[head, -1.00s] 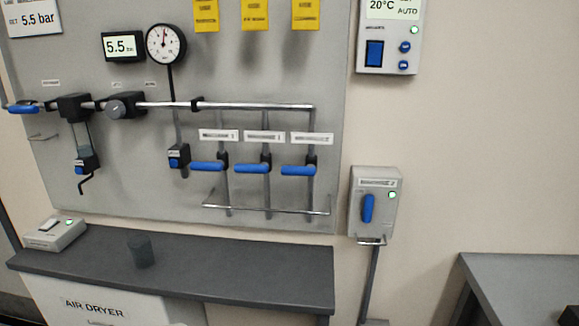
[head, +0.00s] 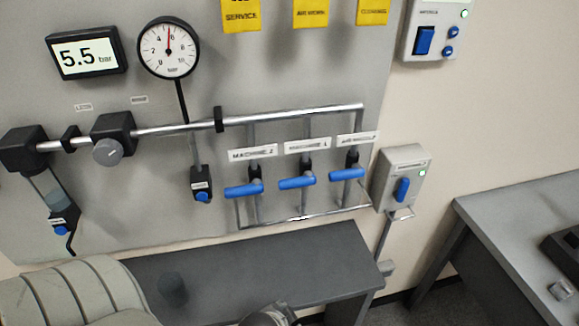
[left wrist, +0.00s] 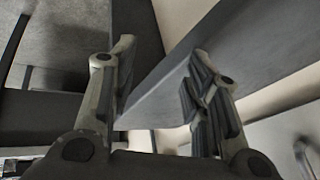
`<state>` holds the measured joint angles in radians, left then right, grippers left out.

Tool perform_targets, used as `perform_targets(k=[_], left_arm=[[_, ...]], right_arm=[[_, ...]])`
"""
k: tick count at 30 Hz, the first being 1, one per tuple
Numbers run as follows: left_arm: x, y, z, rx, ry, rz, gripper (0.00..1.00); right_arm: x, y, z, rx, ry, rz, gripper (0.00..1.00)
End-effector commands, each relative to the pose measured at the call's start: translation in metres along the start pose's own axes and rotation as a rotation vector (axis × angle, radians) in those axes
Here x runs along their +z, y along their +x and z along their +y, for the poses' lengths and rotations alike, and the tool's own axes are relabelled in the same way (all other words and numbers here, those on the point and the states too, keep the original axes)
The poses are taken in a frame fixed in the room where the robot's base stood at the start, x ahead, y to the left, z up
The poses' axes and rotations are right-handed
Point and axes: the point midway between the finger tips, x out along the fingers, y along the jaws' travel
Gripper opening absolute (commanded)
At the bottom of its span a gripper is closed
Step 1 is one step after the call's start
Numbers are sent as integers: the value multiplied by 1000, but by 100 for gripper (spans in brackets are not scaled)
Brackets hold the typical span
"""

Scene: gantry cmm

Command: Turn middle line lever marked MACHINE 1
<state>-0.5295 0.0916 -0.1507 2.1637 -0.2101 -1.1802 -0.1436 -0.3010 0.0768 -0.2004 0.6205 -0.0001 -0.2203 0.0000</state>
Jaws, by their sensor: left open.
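The middle line lever (head: 297,183) is a blue handle below the label MACHINE 1 (head: 305,146) in the head view. It lies nearly level, across its vertical pipe, with its free end to the left. My left gripper (left wrist: 158,75) shows in the left wrist view with its two fingers apart and nothing between them. It is near the dark bench and away from the levers. In the head view, part of my arm shows at the bottom edge, with its fingers not clearly visible. My right gripper is in neither view.
Similar blue levers flank it: MACHINE 2 (head: 244,189) on the left and another (head: 347,174) on the right. A thin metal rail (head: 305,217) runs below them. The dark bench (head: 240,262) juts out underneath. A grey switch box (head: 401,178) stands at right.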

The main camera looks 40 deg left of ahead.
Motion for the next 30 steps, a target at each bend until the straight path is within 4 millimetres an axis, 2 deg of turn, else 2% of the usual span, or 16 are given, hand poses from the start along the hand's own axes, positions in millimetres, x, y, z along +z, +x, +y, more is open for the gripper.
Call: perform_targets(k=[1,5,6,9,12,15,20,30], left_arm=[[-25,-20,-21,-91,81,73,43],[-81,-80,-75,-359,309,215,43],[-95,-101,-90,-442,373,246,43],[-123,-150,-119,-629,510,290,43],[-140,-187,-138,-767,605,304,43],[-148,-209,-147,-849,661,304,43],[-157,-216,-156,-891,691,303,43],[-187,-182,-192,-889,689,302,43]], right_arm=[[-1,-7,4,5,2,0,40],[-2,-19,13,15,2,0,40],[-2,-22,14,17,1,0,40],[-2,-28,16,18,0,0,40],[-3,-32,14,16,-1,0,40],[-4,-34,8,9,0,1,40],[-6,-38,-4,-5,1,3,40],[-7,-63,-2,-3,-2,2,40]])
